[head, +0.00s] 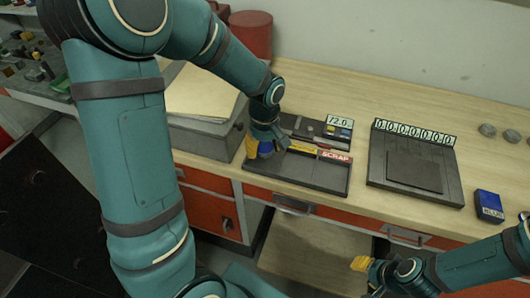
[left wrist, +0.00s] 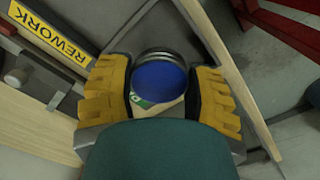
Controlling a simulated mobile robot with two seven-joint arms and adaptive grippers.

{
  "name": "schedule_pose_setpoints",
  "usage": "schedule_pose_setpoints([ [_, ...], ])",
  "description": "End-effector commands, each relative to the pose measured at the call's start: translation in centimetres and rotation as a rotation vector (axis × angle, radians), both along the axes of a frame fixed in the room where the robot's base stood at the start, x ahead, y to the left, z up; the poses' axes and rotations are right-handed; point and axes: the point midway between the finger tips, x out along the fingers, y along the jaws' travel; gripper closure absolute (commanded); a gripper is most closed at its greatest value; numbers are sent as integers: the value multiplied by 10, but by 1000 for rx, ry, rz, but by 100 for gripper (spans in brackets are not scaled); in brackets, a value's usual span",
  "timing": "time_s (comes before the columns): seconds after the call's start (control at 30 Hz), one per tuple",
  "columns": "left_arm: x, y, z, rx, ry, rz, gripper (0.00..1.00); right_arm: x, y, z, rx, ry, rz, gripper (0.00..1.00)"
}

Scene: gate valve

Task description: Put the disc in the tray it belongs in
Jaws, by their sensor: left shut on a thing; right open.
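The blue-faced disc (left wrist: 160,82) is held between the yellow fingers of my left gripper (left wrist: 165,95), which is shut on it. In the head view the same gripper (head: 260,147) is at the left end of a dark tray area (head: 300,172), with part of the blue disc (head: 265,149) showing. Whether the disc touches the tray floor, I cannot tell. A yellow REWORK label (left wrist: 48,35) and a red SCRAP label (head: 335,155) mark the back edge of the tray area. My right gripper (head: 362,264) is open and empty at the lower right, in front of the bench.
A device with a 72.0 display (head: 339,121) stands behind the tray. A dark unit with a row of zeros (head: 413,132) stands to the right. A blue box (head: 489,206) lies near the right edge. A grey box (head: 200,138) stands left of the tray.

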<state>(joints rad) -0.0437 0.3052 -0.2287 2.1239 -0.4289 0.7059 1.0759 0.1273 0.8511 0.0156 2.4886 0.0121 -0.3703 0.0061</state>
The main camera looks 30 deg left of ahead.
Motion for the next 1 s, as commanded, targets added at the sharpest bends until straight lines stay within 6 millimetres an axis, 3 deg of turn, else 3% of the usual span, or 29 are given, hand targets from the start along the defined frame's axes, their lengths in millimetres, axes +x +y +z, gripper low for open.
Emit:
schedule_pose_setpoints([
  [0.13, 0, 0, -20, 0, 2, 0, 89, -1, 0, -4, 0, 2, 2, 60],
  [0.93, 0, 0, -33, 0, 1, 0, 89, -5, 1, -14, 2, 11, 8, 60],
  [0.97, -1, 0, -33, -1, 3, 0, 36, -5, 1, -14, 2, 11, 8, 60],
  [1.0, -1, 0, -33, -1, 4, 0, 22, -5, 1, -14, 2, 11, 8, 60],
])
